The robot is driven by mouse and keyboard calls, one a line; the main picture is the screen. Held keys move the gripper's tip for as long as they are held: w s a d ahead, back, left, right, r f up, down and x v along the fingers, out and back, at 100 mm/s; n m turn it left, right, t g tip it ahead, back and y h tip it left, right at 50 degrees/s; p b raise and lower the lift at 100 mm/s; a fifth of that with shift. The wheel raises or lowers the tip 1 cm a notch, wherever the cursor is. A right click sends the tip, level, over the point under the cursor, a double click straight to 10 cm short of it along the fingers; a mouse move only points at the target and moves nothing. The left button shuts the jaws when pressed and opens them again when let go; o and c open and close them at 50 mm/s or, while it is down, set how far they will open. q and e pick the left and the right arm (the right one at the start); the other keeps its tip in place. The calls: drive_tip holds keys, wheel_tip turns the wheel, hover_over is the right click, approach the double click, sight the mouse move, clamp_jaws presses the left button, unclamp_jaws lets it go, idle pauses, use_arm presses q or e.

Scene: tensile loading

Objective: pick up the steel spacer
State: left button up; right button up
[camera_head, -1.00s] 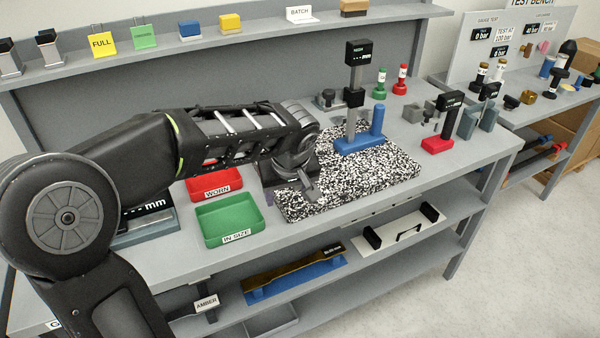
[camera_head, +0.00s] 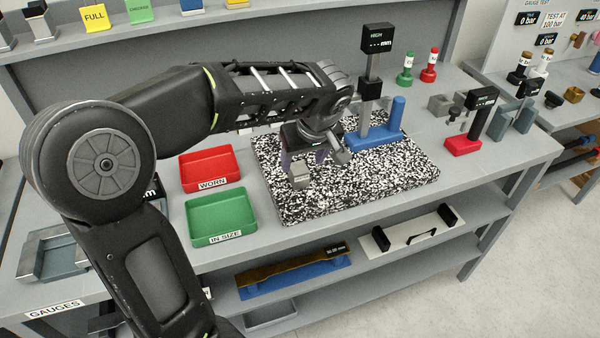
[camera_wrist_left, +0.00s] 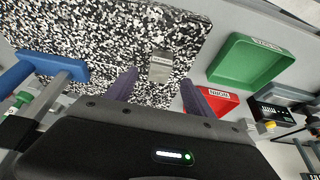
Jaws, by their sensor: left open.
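A small grey metal block, which looks like the steel spacer (camera_head: 300,176), sits on the speckled granite plate (camera_head: 400,178) near its left front part. My left gripper (camera_head: 318,158) is open and empty, just behind the block in the head view. In the left wrist view the spacer (camera_wrist_left: 161,66) lies on the plate just beyond the gap between the two purple fingertips (camera_wrist_left: 159,77). Whether the fingers are level with it I cannot tell. My right gripper is not in view.
A red WORN tray (camera_head: 207,185) and a green IN SIZE tray (camera_head: 240,232) stand left of the plate. A height gauge with a blue base (camera_head: 372,140) stands on the plate's back part. A red-based gauge (camera_head: 463,146) is to the right.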

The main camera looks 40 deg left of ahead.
sight(299, 168)
use_arm(q)
drive_tip(key=shift+x, duration=1.15)
drive_tip(key=shift+w+a+f+p, duration=0.15)
drive_tip(key=shift+a+f+p, duration=0.1)
drive_tip(key=shift+f+p, duration=0.25)
drive_tip(key=p+x, duration=0.1)
drive_tip(key=x, duration=0.3)
drive_tip(key=shift+w, duration=0.1)
clamp_jaws()
idle(0.7)
